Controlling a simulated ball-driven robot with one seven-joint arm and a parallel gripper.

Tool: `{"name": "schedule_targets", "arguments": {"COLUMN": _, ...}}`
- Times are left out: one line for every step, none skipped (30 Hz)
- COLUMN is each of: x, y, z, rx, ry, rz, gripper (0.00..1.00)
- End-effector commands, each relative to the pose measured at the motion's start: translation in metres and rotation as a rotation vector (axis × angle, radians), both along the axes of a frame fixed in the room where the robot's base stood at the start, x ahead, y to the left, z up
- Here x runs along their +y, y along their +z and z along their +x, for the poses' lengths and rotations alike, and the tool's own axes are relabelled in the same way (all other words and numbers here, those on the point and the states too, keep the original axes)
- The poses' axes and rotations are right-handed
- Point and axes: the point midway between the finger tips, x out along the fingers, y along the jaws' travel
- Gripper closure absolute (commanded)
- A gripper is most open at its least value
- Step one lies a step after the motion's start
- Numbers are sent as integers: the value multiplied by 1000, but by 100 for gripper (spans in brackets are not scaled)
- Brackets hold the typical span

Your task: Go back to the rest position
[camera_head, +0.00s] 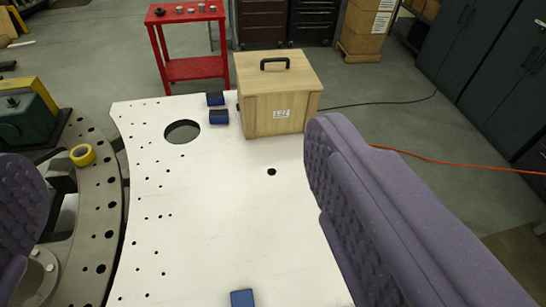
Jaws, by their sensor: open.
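My gripper (178,190) shows as two purple, textured fingers, one at the left edge and one large at the right. They stand wide apart with nothing between them. Below and beyond them lies a white plate (215,205) with many small holes and one large round hole. A wooden box (275,95) with a black handle stands at the plate's far end. Two blue blocks, one behind (215,98) and one in front (219,117), sit just left of the box. Another blue block (242,298) is at the bottom edge, partly cut off.
A curved metal ring (95,215) with holes borders the plate on the left, with a yellow tape roll (82,155) on it. A red cart (193,68) stands behind. Dark cabinets (490,50) line the right. An orange cable (450,159) crosses the floor. The plate's middle is clear.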

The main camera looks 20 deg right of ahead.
Motion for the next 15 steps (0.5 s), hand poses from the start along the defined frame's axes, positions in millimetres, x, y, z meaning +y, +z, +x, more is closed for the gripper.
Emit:
{"name": "schedule_targets", "arguments": {"x": 0, "y": 1, "z": -1, "rx": -3, "ry": 0, "rz": 0, "gripper": 5}}
{"name": "schedule_targets", "arguments": {"x": 0, "y": 1, "z": -1, "rx": -3, "ry": 0, "rz": 0, "gripper": 5}}
{"name": "schedule_targets", "arguments": {"x": 0, "y": 1, "z": -1, "rx": -2, "ry": 0, "rz": 0, "gripper": 5}}
{"name": "schedule_targets", "arguments": {"x": 0, "y": 1, "z": 0, "rx": -1, "ry": 0, "rz": 0, "gripper": 5}}
{"name": "schedule_targets", "arguments": {"x": 0, "y": 1, "z": 0, "rx": -1, "ry": 0, "rz": 0, "gripper": 5}}
{"name": "schedule_targets", "arguments": {"x": 0, "y": 0, "z": 0, "rx": -1, "ry": 0, "rz": 0, "gripper": 5}}
{"name": "schedule_targets", "arguments": {"x": 0, "y": 0, "z": 0, "rx": -1, "ry": 0, "rz": 0, "gripper": 5}}
{"name": "schedule_targets", "arguments": {"x": 0, "y": -1, "z": 0, "rx": 0, "ry": 0, "rz": 0, "gripper": 5}}
{"name": "schedule_targets", "arguments": {"x": 0, "y": -3, "z": 0, "rx": 0, "ry": 0, "rz": 0, "gripper": 5}}
{"name": "schedule_targets", "arguments": {"x": 0, "y": -6, "z": 0, "rx": 0, "ry": 0, "rz": 0, "gripper": 5}}
{"name": "schedule_targets", "arguments": {"x": 0, "y": -10, "z": 0, "rx": 0, "ry": 0, "rz": 0, "gripper": 5}}
{"name": "schedule_targets", "arguments": {"x": 0, "y": -17, "z": 0, "rx": 0, "ry": 0, "rz": 0, "gripper": 5}}
{"name": "schedule_targets", "arguments": {"x": 0, "y": -23, "z": 0, "rx": 1, "ry": 0, "rz": 0, "gripper": 5}}
{"name": "schedule_targets", "arguments": {"x": 0, "y": -30, "z": 0, "rx": 1, "ry": 0, "rz": 0, "gripper": 5}}
{"name": "schedule_targets", "arguments": {"x": 0, "y": -41, "z": 0, "rx": 1, "ry": 0, "rz": 0, "gripper": 5}}
